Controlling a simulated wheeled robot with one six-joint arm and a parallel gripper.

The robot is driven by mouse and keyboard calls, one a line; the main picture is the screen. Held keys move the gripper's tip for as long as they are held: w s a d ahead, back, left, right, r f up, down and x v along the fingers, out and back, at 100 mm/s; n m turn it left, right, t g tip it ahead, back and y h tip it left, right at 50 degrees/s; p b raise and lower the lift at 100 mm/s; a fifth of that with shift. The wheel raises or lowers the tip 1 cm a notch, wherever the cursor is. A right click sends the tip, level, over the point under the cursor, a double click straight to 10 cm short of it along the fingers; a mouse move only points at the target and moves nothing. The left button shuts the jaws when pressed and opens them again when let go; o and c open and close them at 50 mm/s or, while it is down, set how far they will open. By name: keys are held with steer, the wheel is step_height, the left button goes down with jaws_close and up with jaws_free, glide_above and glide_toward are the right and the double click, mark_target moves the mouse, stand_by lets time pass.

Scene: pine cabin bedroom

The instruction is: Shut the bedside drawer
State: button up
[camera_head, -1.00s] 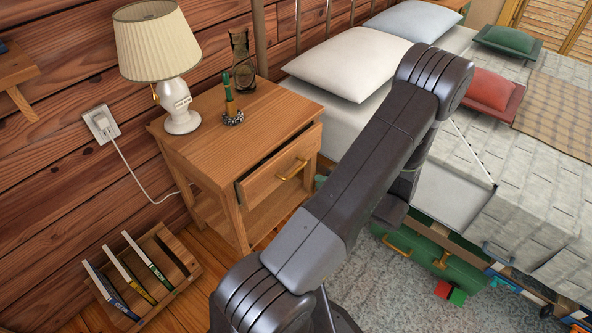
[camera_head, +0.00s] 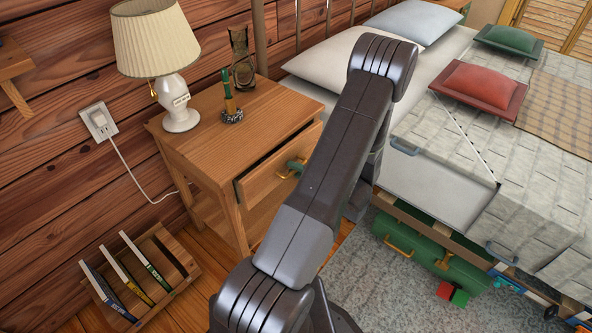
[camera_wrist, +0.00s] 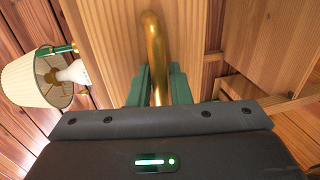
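The bedside drawer (camera_head: 262,184) is wooden and stands partly open from the nightstand (camera_head: 200,137), with a dark gap along its top edge. Its front carries a brass handle, which shows in the wrist view (camera_wrist: 154,50). My gripper (camera_head: 294,168) is at the drawer front, its green fingertips at the handle. In the wrist view my gripper (camera_wrist: 160,88) has one green finger on each side of the handle, close against it, and looks shut on it. My arm hides the drawer's right end and part of the gripper in the head view.
A small book rack (camera_head: 165,265) is on the floor at left. The bed (camera_head: 450,150) stands at right, with a green case (camera_head: 425,250) under its edge.

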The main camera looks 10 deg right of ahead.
jaws_close()
steer(key=shift+w+a, duration=0.1)
steer(key=x, duration=0.3)
steer(key=shift+w+a+r+p, duration=0.3)
steer(key=shift+w+p, duration=0.05)
steer(key=shift+p, duration=0.05)
steer(key=shift+d, duration=0.1)
steer(key=shift+o, duration=0.5)
jaws_free()
